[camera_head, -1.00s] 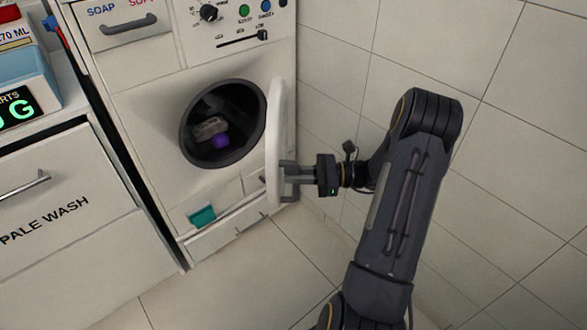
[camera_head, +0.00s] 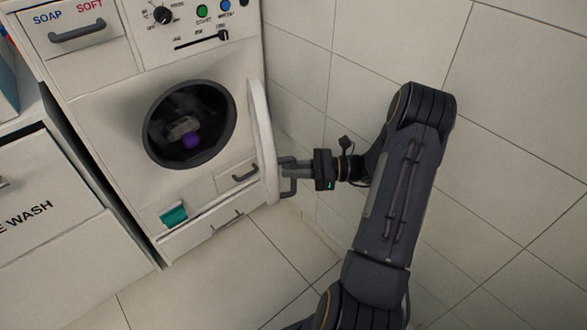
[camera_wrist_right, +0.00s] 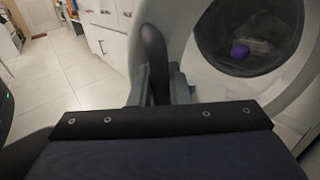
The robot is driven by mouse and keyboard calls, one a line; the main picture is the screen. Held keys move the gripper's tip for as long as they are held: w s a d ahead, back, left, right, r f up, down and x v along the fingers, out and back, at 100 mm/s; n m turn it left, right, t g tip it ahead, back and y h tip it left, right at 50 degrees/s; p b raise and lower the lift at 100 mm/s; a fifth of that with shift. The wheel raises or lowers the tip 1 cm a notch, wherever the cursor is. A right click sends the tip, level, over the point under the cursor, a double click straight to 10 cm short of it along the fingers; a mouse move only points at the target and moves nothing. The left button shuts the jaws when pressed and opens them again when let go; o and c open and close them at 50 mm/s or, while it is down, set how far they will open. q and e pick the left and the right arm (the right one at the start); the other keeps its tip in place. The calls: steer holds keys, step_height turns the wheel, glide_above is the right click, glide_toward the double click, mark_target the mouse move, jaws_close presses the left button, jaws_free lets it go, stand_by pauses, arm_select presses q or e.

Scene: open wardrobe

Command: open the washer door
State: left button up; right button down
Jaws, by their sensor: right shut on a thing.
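The washer (camera_head: 95,90) stands at the left of the head view. Its round door (camera_head: 263,140) is swung open on the right side, seen nearly edge-on, and the dark drum opening (camera_head: 160,110) is exposed. My right gripper (camera_head: 287,172) is shut on the door handle (camera_head: 289,188) at the door's right side. In the right wrist view the dark handle (camera_wrist_right: 154,55) stands between the fingers, with the pale door (camera_wrist_right: 180,40) beside it. The left gripper is in neither view.
A purple item (camera_head: 192,141) and a grey item lie in the drum. A teal piece (camera_head: 173,215) is low on the washer front. The tiled wall (camera_head: 510,120) is close on the right. Tiled floor (camera_head: 240,280) is clear in front. A "wash" cabinet (camera_head: 40,200) stands left.

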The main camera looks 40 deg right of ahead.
mark_target(294, 159)
steer(key=c, duration=1.4)
jaws_free()
steer(key=shift+c, duration=0.2)
steer(key=shift+r, duration=0.1)
steer(key=shift+r, duration=0.3)
step_height(294, 159, up, 3)
steer(key=shift+r+p, duration=0.1)
steer(key=shift+p, duration=0.55)
steer(key=s+a+r+p, duration=0.3)
steer(key=s+a+r, duration=0.6)
steer(key=s, duration=0.1)
steer(key=shift+s+a+p, duration=0.15)
steer(key=shift+s+p, duration=0.15)
steer(key=shift+p, duration=0.1)
